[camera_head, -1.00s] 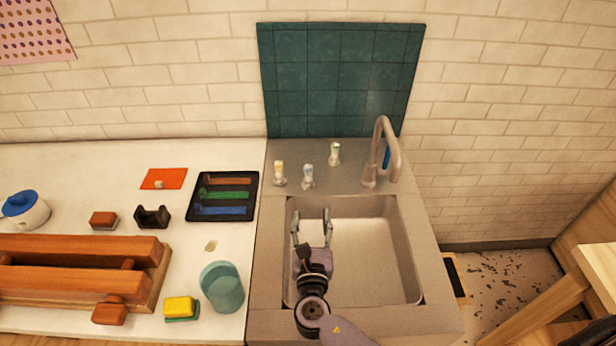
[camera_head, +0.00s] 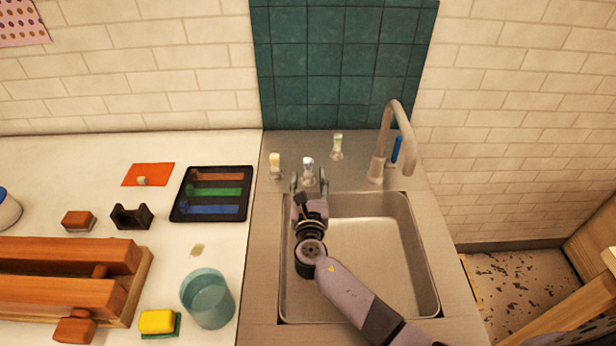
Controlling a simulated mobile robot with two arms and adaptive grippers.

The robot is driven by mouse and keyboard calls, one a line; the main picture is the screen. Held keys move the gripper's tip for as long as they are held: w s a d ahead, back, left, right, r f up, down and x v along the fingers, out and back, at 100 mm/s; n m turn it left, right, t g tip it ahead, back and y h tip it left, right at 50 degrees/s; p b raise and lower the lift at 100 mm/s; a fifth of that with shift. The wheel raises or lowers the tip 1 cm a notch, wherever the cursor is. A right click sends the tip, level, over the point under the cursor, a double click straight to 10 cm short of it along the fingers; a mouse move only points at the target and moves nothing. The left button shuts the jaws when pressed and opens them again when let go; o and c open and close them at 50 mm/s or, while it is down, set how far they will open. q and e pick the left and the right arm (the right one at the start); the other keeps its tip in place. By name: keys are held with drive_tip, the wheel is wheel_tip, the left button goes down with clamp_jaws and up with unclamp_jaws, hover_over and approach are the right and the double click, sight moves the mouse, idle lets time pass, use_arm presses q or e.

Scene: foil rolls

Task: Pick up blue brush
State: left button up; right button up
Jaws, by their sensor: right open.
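Three small upright brush-like items stand on the steel ledge behind the sink. The middle one, with a pale blue top, appears to be the blue brush (camera_head: 308,166). A yellow-topped one (camera_head: 275,166) stands to its left and a green-topped one (camera_head: 337,146) behind it to the right. My right gripper (camera_head: 309,177) is open at the sink's back left edge, its fingers pointing at the ledge. In the picture the blue brush shows between the fingertips; I cannot tell whether they touch it. The brush's lower part is partly hidden. My left gripper is not in view.
The sink basin (camera_head: 375,270) is empty. A curved faucet (camera_head: 379,160) rises to the right of the brushes. On the left counter are a black tray (camera_head: 177,213) with coloured strips, a teal cup (camera_head: 208,300) and a yellow sponge (camera_head: 157,321).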

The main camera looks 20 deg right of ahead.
sight(308, 167)
drive_tip(key=shift+x, duration=0.95)
drive_tip(key=b+x, duration=0.2)
drive_tip(key=x, duration=0.1)
drive_tip(key=shift+w+r, duration=0.15)
drive_tip(key=shift+w, duration=0.2)
drive_tip(key=shift+w+d, duration=0.15)
drive_tip(key=shift+w, duration=0.3)
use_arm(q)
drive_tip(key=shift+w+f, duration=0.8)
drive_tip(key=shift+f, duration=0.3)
use_arm(e)
drive_tip(key=shift+r, duration=0.1)
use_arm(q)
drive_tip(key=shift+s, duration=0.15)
use_arm(e)
drive_tip(key=shift+s, duration=0.15)
drive_tip(key=shift+c, duration=0.6)
clamp_jaws()
